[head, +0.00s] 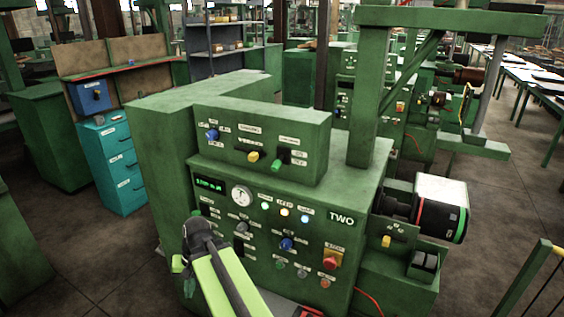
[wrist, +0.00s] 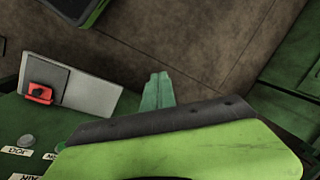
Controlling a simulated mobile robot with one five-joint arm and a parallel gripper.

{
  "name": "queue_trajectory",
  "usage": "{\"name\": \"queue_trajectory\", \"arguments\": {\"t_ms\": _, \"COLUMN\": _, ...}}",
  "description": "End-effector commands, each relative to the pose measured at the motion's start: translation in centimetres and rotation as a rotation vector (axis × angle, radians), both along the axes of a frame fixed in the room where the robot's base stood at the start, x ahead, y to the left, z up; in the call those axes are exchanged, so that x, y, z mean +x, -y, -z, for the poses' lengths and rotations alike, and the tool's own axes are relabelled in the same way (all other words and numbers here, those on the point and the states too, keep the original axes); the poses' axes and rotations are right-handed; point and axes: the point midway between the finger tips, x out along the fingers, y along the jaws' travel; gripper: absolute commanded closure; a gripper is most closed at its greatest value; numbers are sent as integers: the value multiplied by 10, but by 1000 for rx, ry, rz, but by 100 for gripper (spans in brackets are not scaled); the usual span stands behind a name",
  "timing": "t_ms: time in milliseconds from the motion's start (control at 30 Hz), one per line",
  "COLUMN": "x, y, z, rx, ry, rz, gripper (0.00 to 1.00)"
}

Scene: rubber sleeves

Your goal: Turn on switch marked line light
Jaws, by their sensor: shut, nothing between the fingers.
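The labels in the head view are too small to read, so I cannot tell which switch is marked line light. The upper green box (head: 300,122) carries a blue knob (head: 211,135), a yellow switch (head: 253,156) and a green switch (head: 276,164). The lower panel (head: 262,238) carries a dark knob (head: 243,227), a blue knob (head: 287,243) and several buttons. My gripper (wrist: 157,90) shows in the wrist view with its green fingers together and empty, over the floor. In the head view my arm covers the panel's lower left.
A red emergency-type button (head: 331,259) sits at the panel's right. A motor-like cylinder (head: 438,205) sticks out beyond it. A teal drawer cabinet (head: 113,165) stands at left. The wrist view shows a grey plate with a red part (wrist: 40,93). Brown floor (wrist: 215,50) is clear.

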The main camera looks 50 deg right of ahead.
Motion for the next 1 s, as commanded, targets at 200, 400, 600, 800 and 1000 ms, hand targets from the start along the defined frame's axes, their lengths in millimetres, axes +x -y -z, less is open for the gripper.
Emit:
{"name": "queue_trajectory", "arguments": {"t_ms": 200, "x": -15, "y": 157, "z": -135, "rx": 380, "ry": 85, "rz": 788, "gripper": 100}}
{"name": "queue_trajectory", "arguments": {"t_ms": 400, "x": -70, "y": 299, "z": -245, "rx": 781, "ry": 189, "rz": 1401, "gripper": 100}}
{"name": "queue_trajectory", "arguments": {"t_ms": 600, "x": -127, "y": 381, "z": -308, "rx": 1071, "ry": 270, "rz": 1715, "gripper": 100}}
{"name": "queue_trajectory", "arguments": {"t_ms": 800, "x": -141, "y": 398, "z": -317, "rx": 1144, "ry": 287, "rz": 1778, "gripper": 100}}
{"name": "queue_trajectory", "arguments": {"t_ms": 1000, "x": -141, "y": 397, "z": -316, "rx": 1141, "ry": 286, "rz": 1776, "gripper": 100}}
